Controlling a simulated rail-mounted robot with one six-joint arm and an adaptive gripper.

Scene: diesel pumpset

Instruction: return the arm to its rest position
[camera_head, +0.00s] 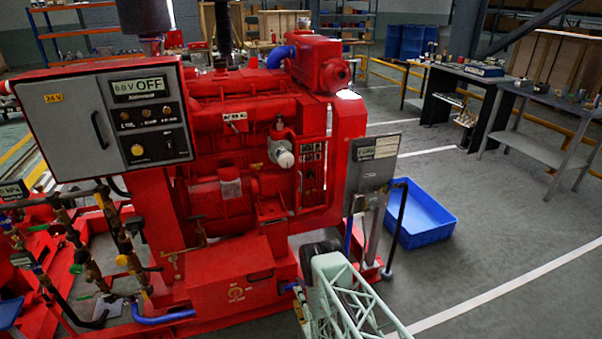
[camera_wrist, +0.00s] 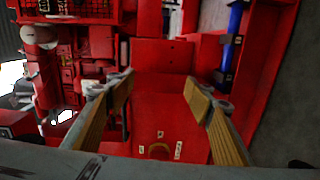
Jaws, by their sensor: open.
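My gripper (camera_wrist: 159,80) shows in the wrist view with its two tan-padded fingers spread wide apart. Nothing is between the fingers. Behind them is the red lower housing of the diesel pumpset (camera_wrist: 160,108), with a round emblem and small labels. I cannot tell the exact gap between the fingertips and the red surface. In the head view, the red diesel pumpset (camera_head: 235,105) fills the left and middle. My pale green lattice arm (camera_head: 345,300) is low in the picture, in front of the engine's right lower corner. The fingers cannot be made out there.
A grey control box (camera_head: 95,118) reading OFF is mounted at the engine's left. A labelled panel on a stand (camera_head: 372,162) and a blue crate (camera_head: 425,215) are right of the engine. Workbenches (camera_head: 545,100) stand at the back right. The right floor is clear.

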